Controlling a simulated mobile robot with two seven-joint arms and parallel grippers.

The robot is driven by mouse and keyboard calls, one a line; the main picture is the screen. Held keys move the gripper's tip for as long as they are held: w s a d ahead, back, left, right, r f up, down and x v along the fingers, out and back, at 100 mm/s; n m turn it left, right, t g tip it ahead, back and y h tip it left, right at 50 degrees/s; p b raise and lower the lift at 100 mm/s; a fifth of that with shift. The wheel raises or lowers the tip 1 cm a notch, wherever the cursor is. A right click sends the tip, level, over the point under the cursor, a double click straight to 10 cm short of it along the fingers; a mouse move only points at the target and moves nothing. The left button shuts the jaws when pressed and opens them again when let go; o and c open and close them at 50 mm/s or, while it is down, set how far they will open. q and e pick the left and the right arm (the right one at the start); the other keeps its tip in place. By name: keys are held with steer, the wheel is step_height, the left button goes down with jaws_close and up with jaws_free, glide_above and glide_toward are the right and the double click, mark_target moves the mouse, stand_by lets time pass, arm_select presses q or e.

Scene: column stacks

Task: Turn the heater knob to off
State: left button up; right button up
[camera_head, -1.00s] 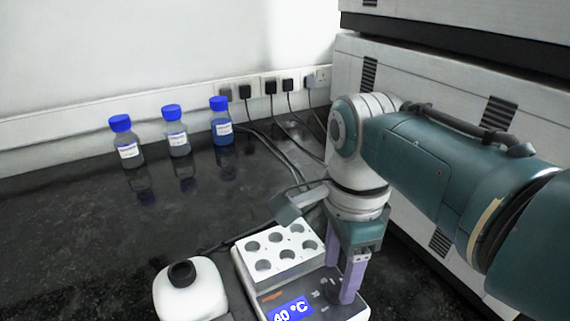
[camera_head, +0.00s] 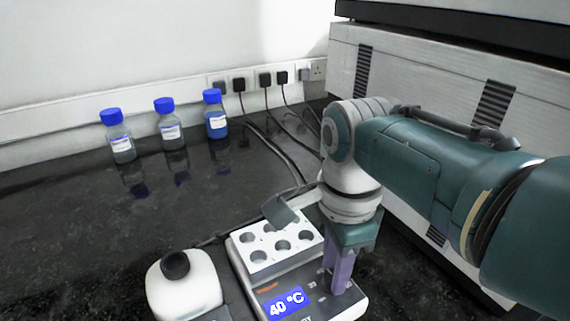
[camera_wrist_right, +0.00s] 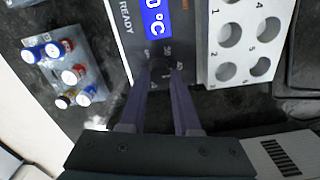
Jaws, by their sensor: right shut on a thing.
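The heater (camera_head: 343,306) stands at the bottom of the head view. It has a white block with several round wells (camera_head: 275,250) and a blue display (camera_head: 287,304) reading 40 °C. My right gripper (camera_head: 338,287) points down at the front panel, right of the display. In the wrist view my right gripper (camera_wrist_right: 160,78) has its two purple fingers shut on the dark heater knob (camera_wrist_right: 160,68), with printed scale numbers around it. The knob is mostly hidden by the fingers in the head view. My left gripper is out of view.
A white container with a black neck (camera_head: 183,287) stands left of the heater. Three blue-capped bottles (camera_head: 172,130) stand at the back wall below sockets with cables. A large white cabinet (camera_head: 425,75) is behind my right arm. A rack of capped tubes (camera_wrist_right: 75,80) shows in the wrist view.

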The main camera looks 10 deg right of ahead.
jaws_close()
steer(key=shift+r+n, duration=0.1)
steer(key=shift+n, duration=0.7)
steer(key=n+p, duration=0.1)
steer(key=n, duration=0.8)
steer(key=shift+w+n+p, duration=0.1)
steer(key=shift+n+p, duration=0.2)
steer(key=shift+p, duration=0.1)
steer(key=n, duration=0.6)
steer(key=shift+a, duration=0.1)
steer(key=n, duration=0.6)
steer(key=shift+n, duration=0.3)
